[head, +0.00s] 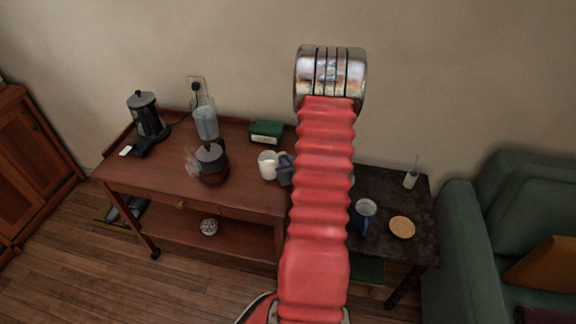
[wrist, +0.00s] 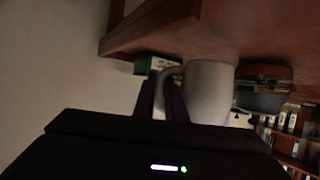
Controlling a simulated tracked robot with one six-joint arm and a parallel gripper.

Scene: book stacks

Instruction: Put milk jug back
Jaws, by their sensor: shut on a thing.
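The white milk jug (head: 267,166) is at the right part of the wooden sideboard, its handle facing right. In the wrist view the jug (wrist: 208,92) shows large and close. My gripper (head: 285,170) is at the jug's right side. In the wrist view its dark fingers (wrist: 162,90) are shut on the handle. I cannot tell whether the jug's base touches the sideboard top. My red arm hides the sideboard's right end.

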